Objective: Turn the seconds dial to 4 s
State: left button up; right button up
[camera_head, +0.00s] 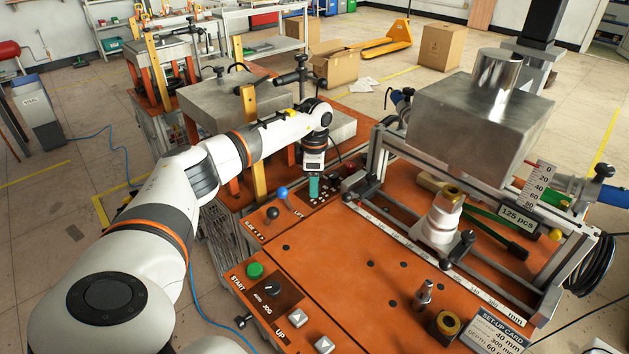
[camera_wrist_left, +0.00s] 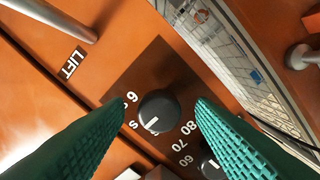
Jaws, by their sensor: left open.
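The seconds dial (camera_wrist_left: 158,112) is a round black knob on a dark panel in the left wrist view. Its white line points to the lower left of the picture. A "6" and an "s" show at its left; its other numbers are hidden or unreadable. My left gripper (camera_wrist_left: 162,104) is open, its two teal ridged fingers on either side of the dial with gaps between them and the knob. In the head view my left gripper (camera_head: 314,188) points down over the rear control panel and hides the dial.
A second black knob (camera_wrist_left: 212,167), beside the numbers 60, 70 and 80, is close to the right finger. Blue-topped (camera_head: 281,192) and black-topped (camera_head: 272,213) levers stand in front of my gripper. A metal frame (camera_head: 368,165) stands to the right.

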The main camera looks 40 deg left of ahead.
pick_arm(q)
notch_tip(320, 180, up, 12)
jog(key=b, duration=0.2)
dwell(0.7)
